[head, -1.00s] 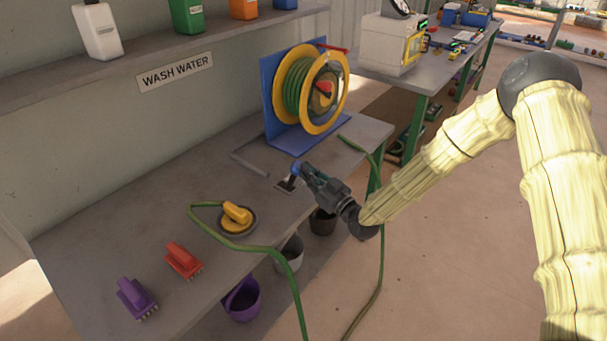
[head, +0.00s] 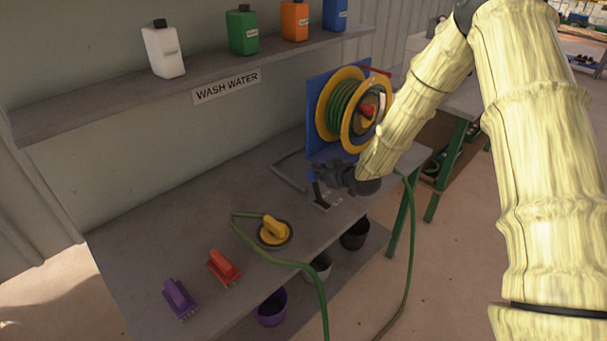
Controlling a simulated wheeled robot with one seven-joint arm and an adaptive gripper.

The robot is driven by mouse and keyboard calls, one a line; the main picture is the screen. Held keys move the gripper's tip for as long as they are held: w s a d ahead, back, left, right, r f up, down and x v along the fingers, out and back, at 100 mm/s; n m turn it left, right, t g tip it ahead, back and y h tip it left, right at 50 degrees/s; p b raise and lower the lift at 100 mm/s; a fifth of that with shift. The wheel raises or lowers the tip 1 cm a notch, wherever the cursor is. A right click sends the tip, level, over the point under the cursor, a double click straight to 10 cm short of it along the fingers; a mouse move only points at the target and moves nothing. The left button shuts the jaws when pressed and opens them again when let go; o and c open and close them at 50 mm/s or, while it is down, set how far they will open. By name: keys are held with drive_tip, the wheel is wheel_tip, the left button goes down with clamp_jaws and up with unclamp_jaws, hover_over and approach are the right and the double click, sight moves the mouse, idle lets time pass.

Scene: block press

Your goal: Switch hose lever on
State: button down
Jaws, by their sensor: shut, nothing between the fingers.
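A small lever with a dark upright stem (head: 319,194) stands on a pale plate on the bench, in front of the hose reel. A blue piece (head: 310,176) shows at its top, right by my fingertips. My gripper (head: 317,172) is shut and empty. It points left, at the height of the lever's top; whether it touches the lever I cannot tell. The yellow hose reel (head: 328,105) with green hose stands on a blue bracket behind my gripper.
A yellow spray head (head: 274,229) lies on a round dark base with a green hose (head: 320,290) running off the bench. Red (head: 223,266) and purple (head: 178,295) brushes lie at the front left. Bottles stand on the shelf (head: 120,108) above.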

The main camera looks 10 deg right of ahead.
drive_tip(key=shift+w+a+f, duration=0.25)
drive_tip(key=shift+w, duration=0.35)
drive_tip(key=shift+w+a+r, duration=0.1)
drive_tip(key=shift+a+r, duration=0.05)
drive_tip(key=shift+a+r, duration=0.1)
drive_tip(key=shift+a, duration=0.05)
drive_tip(key=b+v, duration=0.2)
drive_tip(key=v, duration=1.2)
drive_tip(key=shift+r, duration=0.3)
drive_tip(key=shift+w, duration=0.15)
